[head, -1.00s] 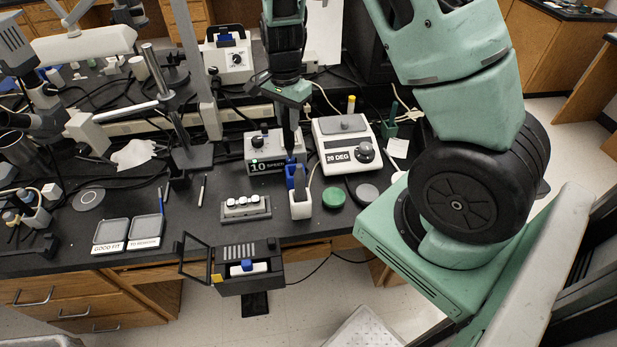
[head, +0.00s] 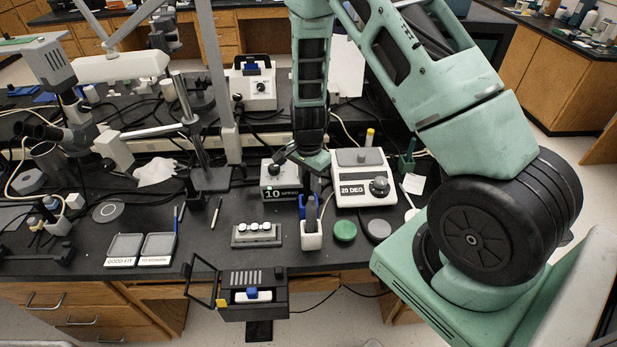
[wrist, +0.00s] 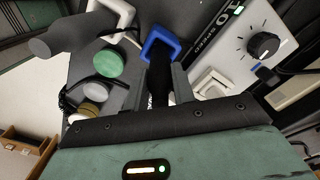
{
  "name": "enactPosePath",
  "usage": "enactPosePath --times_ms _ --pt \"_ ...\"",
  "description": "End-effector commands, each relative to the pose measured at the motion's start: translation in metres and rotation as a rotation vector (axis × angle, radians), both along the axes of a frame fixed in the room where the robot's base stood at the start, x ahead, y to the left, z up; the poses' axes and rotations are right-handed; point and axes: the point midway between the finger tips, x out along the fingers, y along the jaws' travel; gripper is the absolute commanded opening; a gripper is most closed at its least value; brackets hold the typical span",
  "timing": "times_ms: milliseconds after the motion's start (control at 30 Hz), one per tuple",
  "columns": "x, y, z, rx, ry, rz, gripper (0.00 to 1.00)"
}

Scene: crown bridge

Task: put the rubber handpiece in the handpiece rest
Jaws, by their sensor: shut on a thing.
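My gripper (wrist: 167,92) is shut on a dark, slim thing, which I take for the rubber handpiece (wrist: 158,82); it is mostly hidden between the fingers. The blue square handpiece rest (wrist: 160,43) shows just past the fingertips, around or in line with the dark thing; I cannot tell whether it is inside the ring. In the head view my gripper (head: 312,178) is low over the bench, with blue parts of the rest (head: 302,207) just below it. A grey handpiece (head: 311,214) stands in a white holder (head: 312,240) in front, also at upper left in the wrist view.
The 10 SPEED box (head: 281,180) is left of my gripper and the 20 DEG unit (head: 360,165) right of it. A green disc (head: 345,230) and grey disc (head: 379,230) lie front right. A tray of crowns (head: 257,236) is front left.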

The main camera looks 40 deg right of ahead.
Motion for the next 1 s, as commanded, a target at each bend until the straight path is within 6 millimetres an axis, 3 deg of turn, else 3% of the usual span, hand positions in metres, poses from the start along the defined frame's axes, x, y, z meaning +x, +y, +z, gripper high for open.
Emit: enactPosePath --times_ms 300,333,400,800,1000 --pt "0.0 0.0 -0.004 0.0 0.0 0.0 0.03" --pt "0.0 0.0 -0.004 0.0 0.0 0.0 0.28" --pt "0.0 0.0 -0.003 0.0 0.0 0.0 0.47" --pt "0.001 0.0 0.004 -0.001 -0.002 0.001 0.47" --pt "0.002 0.001 0.033 -0.001 -0.006 0.003 0.47"
